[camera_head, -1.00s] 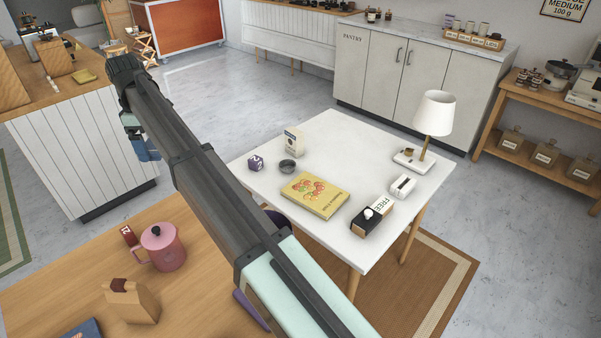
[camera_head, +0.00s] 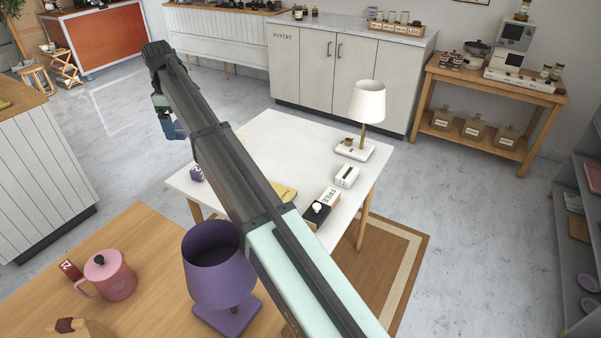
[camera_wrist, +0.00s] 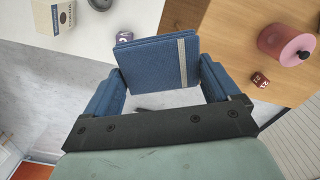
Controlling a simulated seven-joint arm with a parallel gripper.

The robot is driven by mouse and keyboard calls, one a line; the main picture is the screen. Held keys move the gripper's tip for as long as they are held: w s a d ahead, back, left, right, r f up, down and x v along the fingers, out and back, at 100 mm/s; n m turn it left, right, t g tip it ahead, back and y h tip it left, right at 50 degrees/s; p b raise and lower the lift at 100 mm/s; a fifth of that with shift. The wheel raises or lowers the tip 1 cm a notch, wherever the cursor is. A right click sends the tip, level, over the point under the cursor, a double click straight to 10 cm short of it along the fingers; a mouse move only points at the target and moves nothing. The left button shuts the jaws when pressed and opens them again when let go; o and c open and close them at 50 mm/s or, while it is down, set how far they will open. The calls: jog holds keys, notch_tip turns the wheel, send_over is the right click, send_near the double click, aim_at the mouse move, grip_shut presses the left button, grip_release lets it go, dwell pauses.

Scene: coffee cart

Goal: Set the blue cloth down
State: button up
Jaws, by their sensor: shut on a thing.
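The blue cloth (camera_wrist: 152,62) is a folded, flat blue piece with a pale grey stripe near one edge, in the wrist view. My gripper (camera_wrist: 158,80) is shut on it, with a blue finger on either side. In the head view, my gripper (camera_head: 163,103) is at the far end of my arm, with the blue cloth (camera_head: 174,128) hanging beneath. It is in the air above the grey floor, off the far left edge of the white table (camera_head: 262,128). My arm hides part of that table.
A wooden table (camera_head: 130,240) with a pink pot (camera_head: 112,278) and a purple lamp (camera_head: 215,262) stands in front. The white table bears a white lamp (camera_head: 367,102), a yellow book (camera_head: 284,191) and small boxes. A white panelled counter (camera_head: 40,165) stands at left.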

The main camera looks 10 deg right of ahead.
jog(key=w+d+m, duration=0.1)
jog(key=w+d, duration=0.2)
jog(key=d, duration=0.6)
jog(key=w+d+m, duration=0.2)
jog(key=w+d, duration=0.1)
jog(key=d, duration=0.7)
jog(key=m, duration=0.2)
send_over(299, 171)
jog(key=shift+w+f, duration=0.1)
jog(key=shift+f, duration=13.9)
jog(key=shift+f, duration=0.1)
jog(key=o, duration=0.8)
jog(key=shift+c, duration=0.2)
notch_tip(299, 171, up, 12)
